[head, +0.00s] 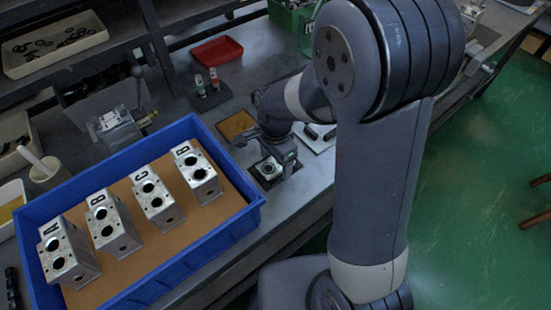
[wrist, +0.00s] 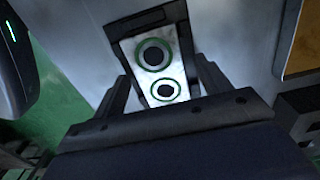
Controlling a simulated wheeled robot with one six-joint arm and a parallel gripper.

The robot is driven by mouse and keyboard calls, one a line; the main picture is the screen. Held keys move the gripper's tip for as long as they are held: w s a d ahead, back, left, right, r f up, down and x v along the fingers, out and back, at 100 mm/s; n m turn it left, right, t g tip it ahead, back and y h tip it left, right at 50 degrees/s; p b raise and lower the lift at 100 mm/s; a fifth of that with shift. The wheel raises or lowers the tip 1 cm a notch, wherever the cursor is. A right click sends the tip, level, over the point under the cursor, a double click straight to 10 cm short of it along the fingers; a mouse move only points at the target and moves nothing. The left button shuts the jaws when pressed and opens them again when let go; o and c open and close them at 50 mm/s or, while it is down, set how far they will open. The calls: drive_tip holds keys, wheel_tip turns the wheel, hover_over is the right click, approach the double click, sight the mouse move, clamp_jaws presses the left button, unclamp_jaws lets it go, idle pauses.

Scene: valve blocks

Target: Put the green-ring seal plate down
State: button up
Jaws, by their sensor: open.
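The seal plate (wrist: 158,68) is a pale metal plate with two dark holes, each circled by a green ring. It lies on a dark pad (wrist: 150,18) on the grey bench. My gripper (wrist: 163,72) is open, with one finger on each side of the plate. I cannot tell whether either finger touches it. In the head view the plate (head: 267,168) shows small on the dark pad, just below my gripper (head: 271,152). The wrist partly hides the plate there.
A blue crate (head: 236,221) with several lettered metal valve blocks (head: 157,196) stands at the left. Behind the gripper lie a tan mat (head: 237,125) and a red tray (head: 217,51).

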sight(276, 164)
wheel_tip(276, 164, up, 12)
drive_tip(key=shift+r+p, duration=0.15)
drive_tip(key=shift+p, duration=0.25)
wheel_tip(276, 164, down, 13)
drive_tip(key=shift+b, duration=0.7)
wheel_tip(276, 164, up, 3)
drive_tip(key=shift+r+p, duration=0.1)
drive_tip(key=shift+p, duration=0.25)
drive_tip(key=shift+r, duration=0.55)
drive_tip(key=shift+f, duration=0.1)
